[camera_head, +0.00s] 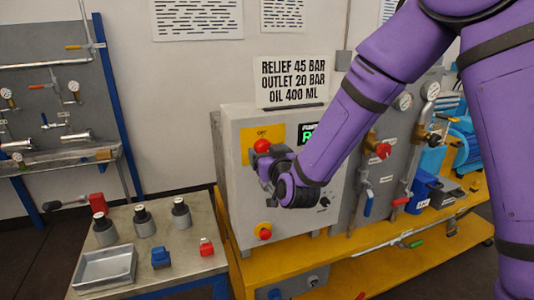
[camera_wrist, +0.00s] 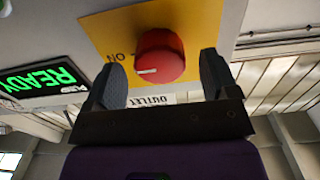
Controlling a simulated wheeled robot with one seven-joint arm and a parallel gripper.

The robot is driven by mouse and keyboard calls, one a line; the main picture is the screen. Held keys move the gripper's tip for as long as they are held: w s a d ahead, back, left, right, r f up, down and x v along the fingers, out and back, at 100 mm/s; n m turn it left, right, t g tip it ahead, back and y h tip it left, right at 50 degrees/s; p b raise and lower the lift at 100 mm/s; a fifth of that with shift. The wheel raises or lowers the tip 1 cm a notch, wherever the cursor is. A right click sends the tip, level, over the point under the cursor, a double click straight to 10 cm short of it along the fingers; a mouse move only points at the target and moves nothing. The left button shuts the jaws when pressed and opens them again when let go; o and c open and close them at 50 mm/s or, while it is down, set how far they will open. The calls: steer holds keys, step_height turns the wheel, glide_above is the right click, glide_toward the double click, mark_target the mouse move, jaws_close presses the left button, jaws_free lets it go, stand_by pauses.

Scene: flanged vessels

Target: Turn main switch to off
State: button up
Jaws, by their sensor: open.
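The main switch is a red round knob (camera_head: 263,145) on a yellow plate (camera_head: 248,152) on the grey control box (camera_head: 236,190). "OFF" lettering shows above the knob in the head view. In the wrist view the red knob (camera_wrist: 160,55) has a white mark at its lower left, on the side of the "ON" lettering on the yellow plate (camera_wrist: 108,28). My gripper (camera_wrist: 161,80) is open, with one finger on each side of the knob. I cannot tell whether the fingers touch it. My gripper (camera_head: 268,165) hides the lower plate in the head view.
A green "READY" display (camera_wrist: 45,82) is beside the switch. A second red knob (camera_head: 265,234) sits lower on the box. Valves and gauges (camera_head: 383,150) stand to the right. A table (camera_head: 200,250) with vessels and a metal tray (camera_head: 105,268) is at the left.

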steer(key=shift+w+a, duration=0.1)
steer(key=shift+w, duration=0.25)
steer(key=shift+c, duration=0.5)
steer(key=c, duration=0.8)
